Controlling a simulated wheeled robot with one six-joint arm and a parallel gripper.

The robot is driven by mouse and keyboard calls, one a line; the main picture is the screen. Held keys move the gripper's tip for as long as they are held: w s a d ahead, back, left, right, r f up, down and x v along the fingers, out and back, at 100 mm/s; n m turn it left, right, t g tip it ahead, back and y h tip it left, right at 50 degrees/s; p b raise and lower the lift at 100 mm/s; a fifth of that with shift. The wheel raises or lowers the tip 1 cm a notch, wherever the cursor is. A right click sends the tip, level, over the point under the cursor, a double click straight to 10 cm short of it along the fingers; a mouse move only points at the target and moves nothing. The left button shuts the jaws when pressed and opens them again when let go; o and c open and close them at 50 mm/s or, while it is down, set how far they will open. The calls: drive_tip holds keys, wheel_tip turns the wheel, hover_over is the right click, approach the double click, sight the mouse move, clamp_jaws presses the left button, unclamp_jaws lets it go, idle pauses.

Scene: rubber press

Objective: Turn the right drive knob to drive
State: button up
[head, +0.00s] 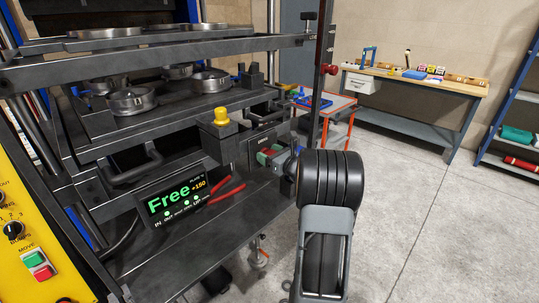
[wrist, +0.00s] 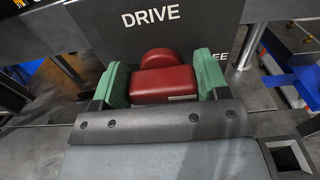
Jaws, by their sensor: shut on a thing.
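The red drive knob (wrist: 163,84) sits on a dark block below the white word DRIVE; a partly hidden label ending in "EE" is to its right. My gripper (wrist: 166,82) has its green pads on the left and right sides of the knob and is shut on it. In the head view my gripper (head: 271,154) reaches the dark block at the right front of the press, and the knob is mostly hidden by the pads.
A yellow button (head: 221,115) stands on a block left of my gripper. Red handles (head: 228,193) lie beside the display. Metal moulds (head: 131,101) sit on the press shelf. A yellow control panel (head: 30,230) is at the left edge. Open floor lies to the right.

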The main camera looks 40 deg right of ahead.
drive_tip(key=c, duration=0.3)
drive_tip(key=shift+f, duration=0.1)
drive_tip(key=shift+b, duration=0.45)
drive_tip(key=n+b, duration=0.1)
drive_tip(key=b, duration=0.1)
drive_tip(key=n+b, duration=0.1)
drive_tip(key=shift+a+f+b, duration=0.1)
drive_tip(key=shift+f+b, duration=0.2)
drive_tip(key=shift+b, duration=0.1)
drive_tip(key=n+b, duration=0.3)
drive_tip(key=b, duration=0.3)
drive_tip(key=n+b, duration=0.3)
drive_tip(key=b, duration=0.2)
drive_tip(key=shift+a+f+b, duration=0.15)
drive_tip(key=shift+a+b, duration=0.05)
drive_tip(key=shift+b, duration=0.15)
drive_tip(key=n+b, duration=0.5)
drive_tip(key=b, duration=0.3)
drive_tip(key=shift+s+a+f+n, duration=0.1)
drive_tip(key=shift+n, duration=0.3)
drive_tip(key=n+b, duration=0.4)
drive_tip(key=b, duration=0.1)
drive_tip(key=shift+r, duration=0.2)
